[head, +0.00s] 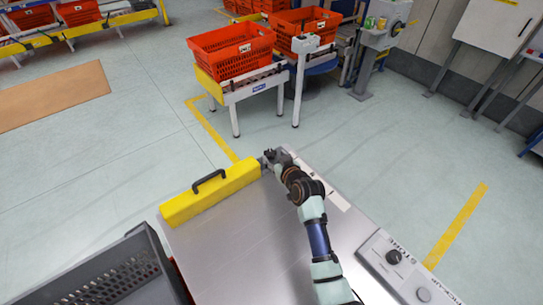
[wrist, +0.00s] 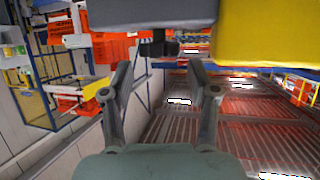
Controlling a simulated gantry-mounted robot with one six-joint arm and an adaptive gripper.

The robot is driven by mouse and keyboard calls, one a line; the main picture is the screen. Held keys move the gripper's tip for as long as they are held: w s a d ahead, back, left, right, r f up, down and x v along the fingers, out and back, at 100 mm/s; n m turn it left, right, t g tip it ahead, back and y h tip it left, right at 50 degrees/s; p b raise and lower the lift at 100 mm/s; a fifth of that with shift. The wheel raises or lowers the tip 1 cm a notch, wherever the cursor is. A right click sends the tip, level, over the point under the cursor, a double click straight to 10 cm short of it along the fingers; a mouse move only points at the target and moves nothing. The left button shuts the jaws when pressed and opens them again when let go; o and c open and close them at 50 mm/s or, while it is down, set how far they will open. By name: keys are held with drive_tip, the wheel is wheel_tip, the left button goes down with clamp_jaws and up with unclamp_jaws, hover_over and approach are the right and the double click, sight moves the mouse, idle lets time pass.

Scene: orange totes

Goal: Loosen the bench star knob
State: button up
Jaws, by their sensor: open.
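A dark knob (wrist: 158,46) shows in the wrist view, under the edge of a grey block. It lies just beyond my gripper (wrist: 158,70), roughly centred between the spread fingertips. The jaws are open and nothing is between them. In the head view my gripper (head: 273,158) is at the far edge of the grey bench top (head: 255,235), by the right end of the yellow block. The dark knob cannot be made out there.
The yellow block (head: 212,193) with a black handle lies along the bench's far edge; its yellow side (wrist: 268,35) fills the wrist view's upper right. A dark grey crate (head: 105,275) stands at lower left. Orange totes (head: 232,52) stand on a conveyor beyond open floor.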

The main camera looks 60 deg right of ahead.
sight(271, 154)
drive_tip(key=b+x, duration=0.1)
drive_tip(key=x, duration=0.3)
drive_tip(key=c, duration=0.9)
drive_tip(key=shift+f+b, duration=0.1)
drive_tip(key=shift+b, duration=0.25)
